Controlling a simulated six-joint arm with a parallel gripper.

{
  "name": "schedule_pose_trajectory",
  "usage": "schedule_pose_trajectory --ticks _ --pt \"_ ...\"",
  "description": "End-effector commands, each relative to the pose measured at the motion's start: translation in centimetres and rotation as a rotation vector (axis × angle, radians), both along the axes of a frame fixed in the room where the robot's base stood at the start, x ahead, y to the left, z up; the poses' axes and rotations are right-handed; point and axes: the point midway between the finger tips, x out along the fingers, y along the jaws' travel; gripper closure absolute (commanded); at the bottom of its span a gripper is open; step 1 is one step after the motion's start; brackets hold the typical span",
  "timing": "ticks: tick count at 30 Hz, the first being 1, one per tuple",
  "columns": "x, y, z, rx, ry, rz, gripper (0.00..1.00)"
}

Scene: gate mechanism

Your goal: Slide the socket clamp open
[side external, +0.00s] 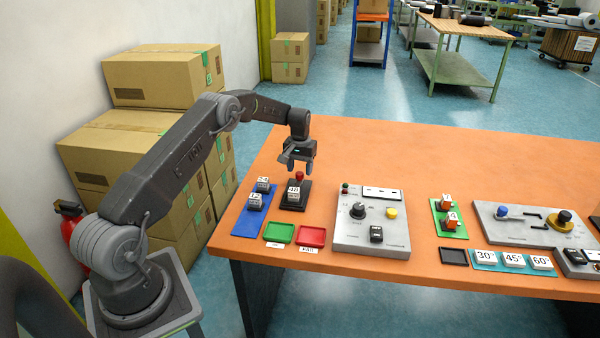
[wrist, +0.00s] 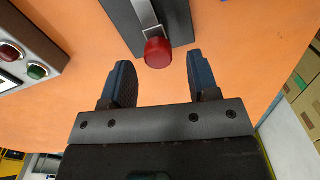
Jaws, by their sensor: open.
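The socket clamp appears to be the black fixture (side external: 289,205) with a red knob (side external: 300,175), next to the blue mat. In the wrist view the red knob (wrist: 158,52) is on the end of a metal bar (wrist: 146,15) over the dark base (wrist: 178,20). My gripper (side external: 296,165) is above the knob in the side view. In the wrist view its two fingers (wrist: 160,85) are apart and empty, with the knob just beyond and between their tips. I cannot tell the exact height gap.
A blue mat (side external: 241,225) holds blocks marked 24 and 12. Green (side external: 279,232) and red (side external: 312,236) trays lie in front. A grey control panel (side external: 350,240) stands to the right. The orange table (side external: 330,150) behind the fixture is clear.

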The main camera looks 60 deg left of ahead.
Motion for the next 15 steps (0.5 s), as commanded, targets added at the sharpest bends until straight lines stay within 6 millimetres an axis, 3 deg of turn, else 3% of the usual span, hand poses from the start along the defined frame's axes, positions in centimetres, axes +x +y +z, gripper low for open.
schedule_pose_trajectory --ticks 9,15 --pt "0.0 0.0 7.3 0.002 -0.005 0.0 0.45" --pt "0.0 0.0 10.4 0.002 -0.002 0.0 0.45"
